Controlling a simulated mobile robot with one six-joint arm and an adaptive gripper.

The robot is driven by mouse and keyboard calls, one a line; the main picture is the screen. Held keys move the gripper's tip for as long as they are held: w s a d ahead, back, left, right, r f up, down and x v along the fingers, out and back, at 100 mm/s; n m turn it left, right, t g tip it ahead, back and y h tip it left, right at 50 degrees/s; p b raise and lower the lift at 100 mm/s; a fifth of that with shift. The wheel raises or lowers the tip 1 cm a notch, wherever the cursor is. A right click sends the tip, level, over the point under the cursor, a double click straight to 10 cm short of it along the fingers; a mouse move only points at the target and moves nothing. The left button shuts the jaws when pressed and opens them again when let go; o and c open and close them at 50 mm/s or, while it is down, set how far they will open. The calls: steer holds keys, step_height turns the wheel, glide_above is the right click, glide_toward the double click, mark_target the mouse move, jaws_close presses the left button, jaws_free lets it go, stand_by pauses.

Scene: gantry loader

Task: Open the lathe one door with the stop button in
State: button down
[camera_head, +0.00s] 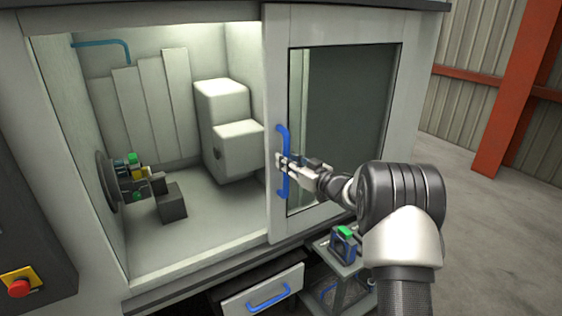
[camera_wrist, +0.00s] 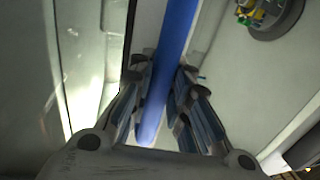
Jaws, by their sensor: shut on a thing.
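The lathe door (camera_head: 276,60) is a light grey sliding panel with a dark window. It stands open to the right, and the left part of the machine's opening is uncovered. Its blue vertical handle (camera_head: 284,188) is on the door's left edge. My gripper (camera_head: 282,162) is shut on the handle near its middle. In the wrist view the blue handle (camera_wrist: 172,50) runs between the two fingers of my gripper (camera_wrist: 160,92). The red stop button (camera_head: 19,288) is on a yellow plate at the lower left; I cannot tell whether it is pressed in.
Inside the lathe are a round chuck (camera_head: 108,181) with coloured parts and a white housing (camera_head: 221,120). Below is a drawer (camera_head: 240,303) with a blue handle. A small cart (camera_head: 347,268) carrying a blue and green item stands below my arm. Open floor lies right.

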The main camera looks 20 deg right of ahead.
steer(key=c, duration=1.5)
jaws_free()
steer(key=shift+s+d, duration=0.1)
steer(key=v, duration=1.2)
